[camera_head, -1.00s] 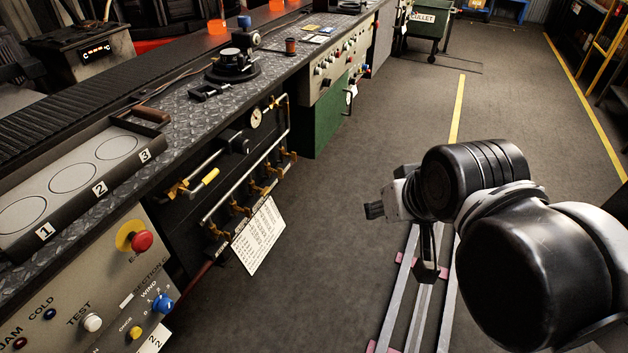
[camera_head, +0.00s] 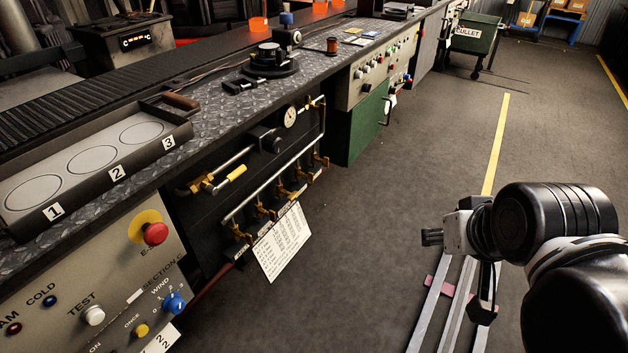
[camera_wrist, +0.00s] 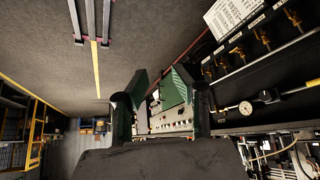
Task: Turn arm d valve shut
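A row of several brass valves with yellow handles (camera_head: 262,211) sits on a sloping pipe manifold (camera_head: 270,178) under the bench. The valves also show at the upper right of the wrist view (camera_wrist: 234,53). Small labels beside them are too small to read, so I cannot tell which is arm d. My gripper (camera_wrist: 163,85) has its two dark fingers spread apart in the wrist view, with nothing visible between them. It is out over the floor, to the right of the valves in the head view and clear of them.
A control panel with a red button (camera_head: 155,233) stands at the near left. The floor (camera_head: 380,230) between is clear.

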